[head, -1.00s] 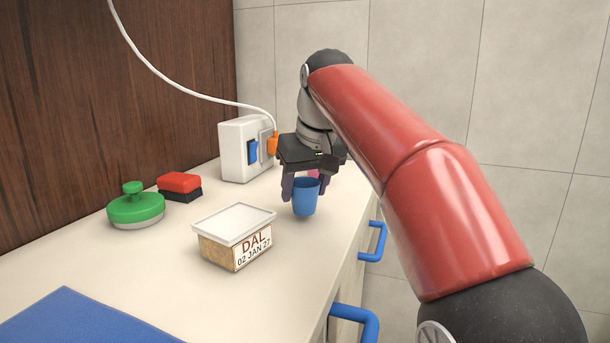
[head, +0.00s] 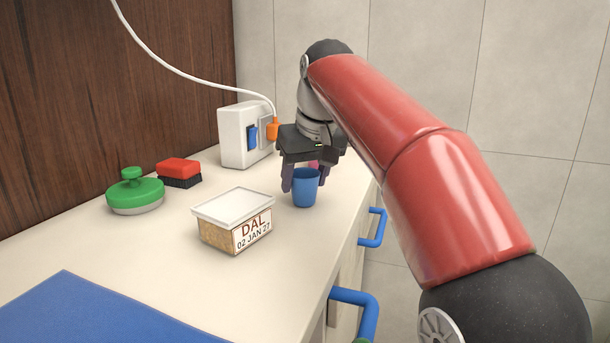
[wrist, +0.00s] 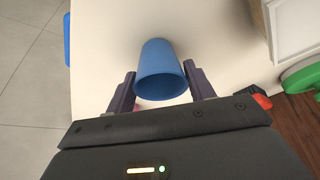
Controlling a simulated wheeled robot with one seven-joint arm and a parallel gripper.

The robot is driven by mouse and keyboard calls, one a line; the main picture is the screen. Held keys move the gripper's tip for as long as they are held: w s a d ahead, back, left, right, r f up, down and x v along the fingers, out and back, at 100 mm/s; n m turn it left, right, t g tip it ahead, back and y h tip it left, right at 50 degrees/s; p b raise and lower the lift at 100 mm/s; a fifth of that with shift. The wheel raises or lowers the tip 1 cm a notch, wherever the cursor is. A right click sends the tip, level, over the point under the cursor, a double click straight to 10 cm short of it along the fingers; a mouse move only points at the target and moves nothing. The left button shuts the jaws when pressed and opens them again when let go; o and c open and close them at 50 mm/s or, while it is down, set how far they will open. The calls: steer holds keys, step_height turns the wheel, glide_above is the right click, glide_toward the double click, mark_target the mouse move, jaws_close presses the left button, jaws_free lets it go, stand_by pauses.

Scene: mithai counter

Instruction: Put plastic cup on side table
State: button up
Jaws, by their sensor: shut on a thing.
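The blue plastic cup (head: 305,188) is upright between the fingers of my gripper (head: 303,180), over the right side of the cream counter top. I cannot tell for sure whether its base touches the surface. In the wrist view the blue cup (wrist: 160,68) sits between the two dark fingers of my gripper (wrist: 161,88), which are shut on it. A bit of something pink shows behind the cup, mostly hidden. I cannot pick out a separate side table in these views.
A DAL box (head: 233,220) stands left of the cup. A green-handled round tool (head: 135,193), a red brush (head: 179,172) and a white socket box (head: 240,137) with a cable lie farther left and back. A blue mat (head: 85,312) is in front. Blue drawer handles (head: 376,228) jut out right.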

steer(key=shift+f, duration=0.15)
steer(key=o, duration=1.1)
